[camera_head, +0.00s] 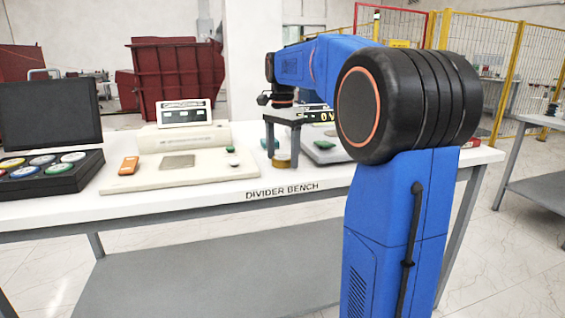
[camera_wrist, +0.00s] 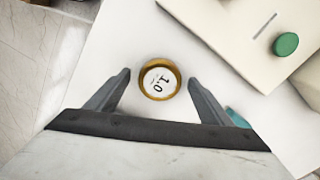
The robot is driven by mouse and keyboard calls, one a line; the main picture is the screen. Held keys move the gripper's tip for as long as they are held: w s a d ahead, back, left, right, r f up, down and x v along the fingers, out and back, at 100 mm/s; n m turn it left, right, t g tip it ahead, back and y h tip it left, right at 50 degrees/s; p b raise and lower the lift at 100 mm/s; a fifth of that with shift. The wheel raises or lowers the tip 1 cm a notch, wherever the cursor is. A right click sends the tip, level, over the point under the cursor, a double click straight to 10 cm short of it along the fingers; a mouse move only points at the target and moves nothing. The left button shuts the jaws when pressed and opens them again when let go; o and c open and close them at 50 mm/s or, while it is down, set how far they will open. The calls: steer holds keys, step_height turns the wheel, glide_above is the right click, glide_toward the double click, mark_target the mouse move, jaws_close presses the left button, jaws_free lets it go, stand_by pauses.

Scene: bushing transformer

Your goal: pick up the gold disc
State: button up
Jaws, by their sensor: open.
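The gold disc (camera_wrist: 176,72) lies on the white bench top, with a white face marked 1.0, in the wrist view. In the head view the gold disc (camera_head: 281,163) sits near the bench's front edge, right of the middle. My gripper (camera_wrist: 160,82) is open, with one finger on each side of the disc as the wrist camera sees it. In the head view my gripper (camera_head: 282,138) points down above the disc. I cannot tell exactly how far the fingertips are above the bench. Nothing is held.
On the bench (camera_head: 120,208) stand a beige instrument (camera_head: 195,182) with an orange block (camera_head: 129,165), and an open case (camera_head: 55,188) of coloured discs. A grey device (camera_head: 322,152) with a green knob is close right of the gripper. A teal object (camera_wrist: 238,118) lies beside the right finger.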

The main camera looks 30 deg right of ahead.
steer(key=c, duration=1.4)
steer(key=shift+o, duration=0.2)
